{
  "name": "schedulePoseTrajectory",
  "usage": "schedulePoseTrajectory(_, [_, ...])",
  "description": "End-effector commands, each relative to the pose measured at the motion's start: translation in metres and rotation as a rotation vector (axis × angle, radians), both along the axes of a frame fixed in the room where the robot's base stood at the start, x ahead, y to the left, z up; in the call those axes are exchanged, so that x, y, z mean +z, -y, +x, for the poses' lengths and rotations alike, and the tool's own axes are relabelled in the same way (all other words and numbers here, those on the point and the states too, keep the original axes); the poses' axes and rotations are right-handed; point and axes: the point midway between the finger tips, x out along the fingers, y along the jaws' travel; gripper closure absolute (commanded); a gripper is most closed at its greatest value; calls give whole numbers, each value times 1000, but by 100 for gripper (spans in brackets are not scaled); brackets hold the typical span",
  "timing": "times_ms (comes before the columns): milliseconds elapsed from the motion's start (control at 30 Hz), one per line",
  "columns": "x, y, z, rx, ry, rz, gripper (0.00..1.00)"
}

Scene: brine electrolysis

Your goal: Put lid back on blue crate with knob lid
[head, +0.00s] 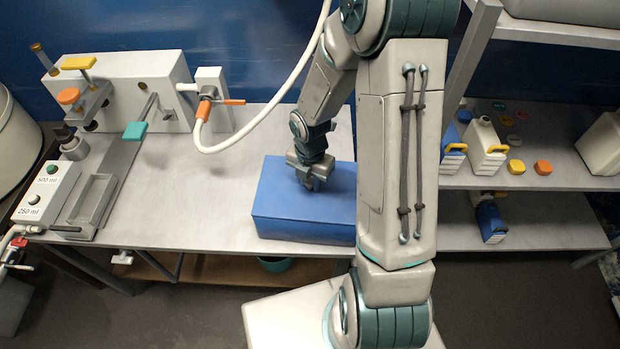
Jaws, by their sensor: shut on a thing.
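The blue crate (290,225) stands on the metal bench, toward its right front. Its blue lid (279,191) covers the top and looks level and seated, though my arm hides the crate's right end. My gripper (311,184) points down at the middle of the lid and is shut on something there. The knob itself is hidden by the fingers.
The bench (190,215) is clear left of the crate. A filling machine (130,92) with a teal part stands at the back left. A white hose (262,118) hangs behind the crate. A shelf (530,150) on the right holds several bottles and caps.

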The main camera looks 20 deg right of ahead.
Motion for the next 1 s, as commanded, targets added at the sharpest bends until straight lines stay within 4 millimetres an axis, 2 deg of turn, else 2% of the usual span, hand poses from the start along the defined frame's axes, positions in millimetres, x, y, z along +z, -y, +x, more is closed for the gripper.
schedulePoseTrajectory(300, [0,0,0,0,0,0,99])
schedulePoseTrajectory(333, [0,0,0,0,0,0,66])
schedulePoseTrajectory(400, [0,0,0,0,0,0,49])
schedulePoseTrajectory(600, [0,0,0,0,0,0,49])
schedulePoseTrajectory(667, [0,0,0,-1,-1,1,32])
schedulePoseTrajectory(700, [0,0,0,0,-1,1,27])
schedulePoseTrajectory(1000, [1,0,0,-1,0,0,27])
